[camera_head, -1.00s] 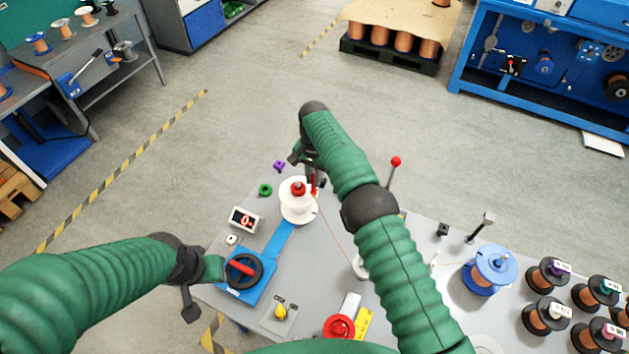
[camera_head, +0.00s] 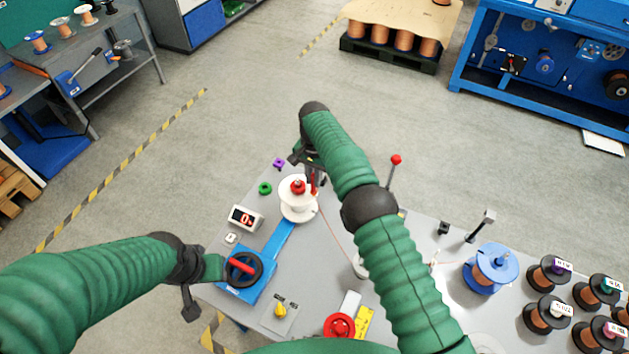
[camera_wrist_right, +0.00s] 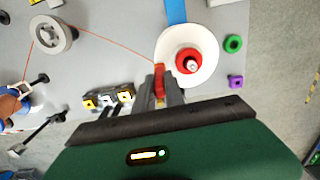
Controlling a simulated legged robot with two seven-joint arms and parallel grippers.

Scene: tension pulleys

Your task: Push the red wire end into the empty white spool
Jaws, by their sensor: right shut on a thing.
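The empty white spool (camera_head: 297,211) stands upright on the grey table, with a red knob on its top; it also shows from above in the right wrist view (camera_wrist_right: 198,72). My right gripper (camera_head: 315,182) is at the spool's right side, shut on the red wire end (camera_wrist_right: 160,82). In the right wrist view the red end is close to the spool's rim; I cannot tell whether it touches. A thin copper wire (camera_wrist_right: 112,42) runs from it to a grey pulley (camera_wrist_right: 52,35). My left gripper (camera_head: 215,270) is at the black handwheel (camera_head: 242,269); its fingers are not clear.
A counter display (camera_head: 244,218) stands left of the spool. A red-knobbed lever (camera_head: 396,160), a blue spool (camera_head: 490,268) and several copper spools stand to the right.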

